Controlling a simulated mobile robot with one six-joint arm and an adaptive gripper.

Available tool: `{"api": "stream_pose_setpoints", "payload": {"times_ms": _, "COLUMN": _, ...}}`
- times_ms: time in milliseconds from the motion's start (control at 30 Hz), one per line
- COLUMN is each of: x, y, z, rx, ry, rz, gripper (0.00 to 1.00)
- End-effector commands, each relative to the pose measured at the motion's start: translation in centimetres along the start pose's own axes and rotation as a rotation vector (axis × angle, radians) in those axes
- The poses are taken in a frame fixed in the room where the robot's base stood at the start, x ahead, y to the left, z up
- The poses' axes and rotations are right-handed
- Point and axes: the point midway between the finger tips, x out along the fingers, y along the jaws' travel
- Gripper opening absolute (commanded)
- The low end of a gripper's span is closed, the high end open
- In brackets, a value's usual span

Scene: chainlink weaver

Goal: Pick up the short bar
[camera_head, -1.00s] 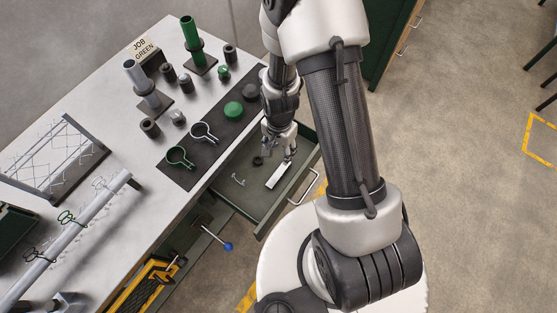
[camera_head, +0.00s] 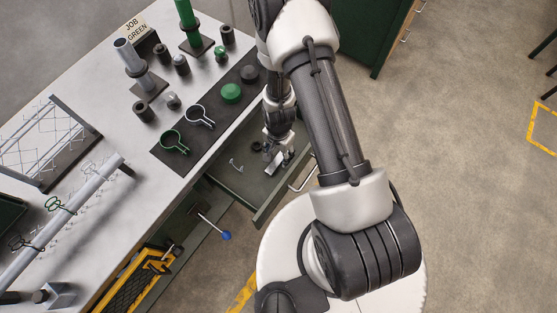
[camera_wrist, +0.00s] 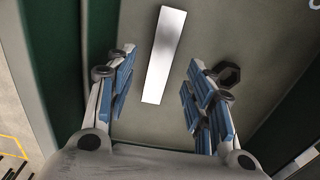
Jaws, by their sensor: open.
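The short bar (camera_wrist: 164,52) is a flat, pale silver strip lying on the floor of an open drawer (camera_head: 232,183). In the wrist view it lies lengthwise between my two blue-padded fingers, with clear gaps on both sides. My gripper (camera_wrist: 160,86) is open and empty. In the head view my gripper (camera_head: 277,152) is down at the drawer, over the bar (camera_head: 273,167), and hides part of it. I cannot tell the exact height left between the fingertips and the bar.
A dark hex nut (camera_wrist: 228,74) lies just right of my right finger. A small U-shaped metal piece (camera_head: 236,165) lies left in the drawer. Drawer walls stand close around. The workbench (camera_head: 85,120) with clamps, caps and posts is to the left.

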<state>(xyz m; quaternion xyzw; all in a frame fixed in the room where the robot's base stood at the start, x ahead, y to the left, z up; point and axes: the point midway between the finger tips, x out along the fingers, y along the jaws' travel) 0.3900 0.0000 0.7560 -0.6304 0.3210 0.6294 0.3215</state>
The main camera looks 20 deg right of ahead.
Motion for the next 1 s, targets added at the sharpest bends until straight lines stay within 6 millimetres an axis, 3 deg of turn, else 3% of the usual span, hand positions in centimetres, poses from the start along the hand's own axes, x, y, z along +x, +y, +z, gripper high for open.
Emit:
{"api": "stream_pose_setpoints", "payload": {"times_ms": 100, "x": 2.4, "y": 0.0, "z": 0.1, "rx": -0.002, "ry": -0.002, "rz": 0.003, "gripper": 0.48}}
{"api": "stream_pose_setpoints", "payload": {"times_ms": 200, "x": 3.4, "y": 0.0, "z": 0.1, "rx": -0.001, "ry": -0.002, "rz": 0.002, "gripper": 0.48}}
{"api": "stream_pose_setpoints", "payload": {"times_ms": 433, "x": 3.4, "y": 0.0, "z": 0.0, "rx": -0.001, "ry": -0.001, "rz": 0.001, "gripper": 0.48}}
{"api": "stream_pose_setpoints", "payload": {"times_ms": 1000, "x": 3.4, "y": 0.0, "z": 0.0, "rx": -0.001, "ry": -0.001, "rz": 0.001, "gripper": 0.1}}
